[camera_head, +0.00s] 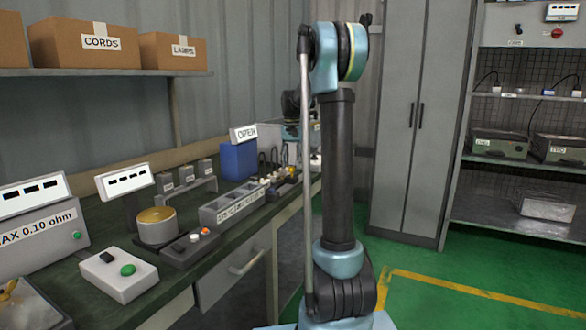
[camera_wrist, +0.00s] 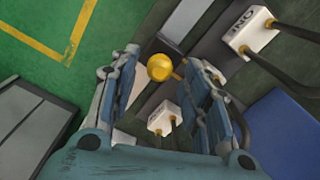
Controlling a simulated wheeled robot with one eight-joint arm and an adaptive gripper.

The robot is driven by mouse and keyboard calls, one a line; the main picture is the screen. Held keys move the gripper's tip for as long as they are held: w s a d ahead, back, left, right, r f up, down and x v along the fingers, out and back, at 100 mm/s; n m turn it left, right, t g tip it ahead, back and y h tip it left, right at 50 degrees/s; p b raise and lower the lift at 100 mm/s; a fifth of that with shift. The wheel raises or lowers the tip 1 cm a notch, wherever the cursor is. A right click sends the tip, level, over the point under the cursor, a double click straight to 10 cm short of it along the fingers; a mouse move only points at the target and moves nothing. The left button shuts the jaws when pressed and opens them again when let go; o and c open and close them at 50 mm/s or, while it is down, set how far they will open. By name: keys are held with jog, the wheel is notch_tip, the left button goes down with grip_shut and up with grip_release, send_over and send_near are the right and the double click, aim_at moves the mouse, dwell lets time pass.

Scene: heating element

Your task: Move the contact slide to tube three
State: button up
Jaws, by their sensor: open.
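In the wrist view, my gripper (camera_wrist: 161,60) is open, with a finger on each side of a round gold knob (camera_wrist: 159,68). The knob appears between the fingertips; I cannot tell whether either finger touches it. It seems to sit on a dark bar, possibly the contact slide, partly hidden by the fingers. A white labelled block (camera_wrist: 250,31) with dark rods or leads lies at upper right. A second white block (camera_wrist: 163,118) shows between the fingers. No tube marked three is legible.
The workbench (camera_head: 85,245) holds a white box with a green button (camera_head: 118,275), a gold-topped cylinder (camera_head: 157,225), a grey compartment tray (camera_head: 232,207) and a blue box (camera_head: 238,161). A grey cabinet (camera_head: 413,120) stands behind. The green floor (camera_head: 440,270) at right is clear.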

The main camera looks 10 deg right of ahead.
jog(key=shift+f, duration=0.85)
grip_shut()
jog(key=w+d, duration=0.4)
jog(key=w, duration=0.1)
jog(key=w+d, duration=0.2)
jog(key=w, duration=0.1)
jog(key=shift+w+d, duration=0.1)
jog(key=shift+w, duration=0.1)
grip_release()
jog(key=shift+r, duration=0.15)
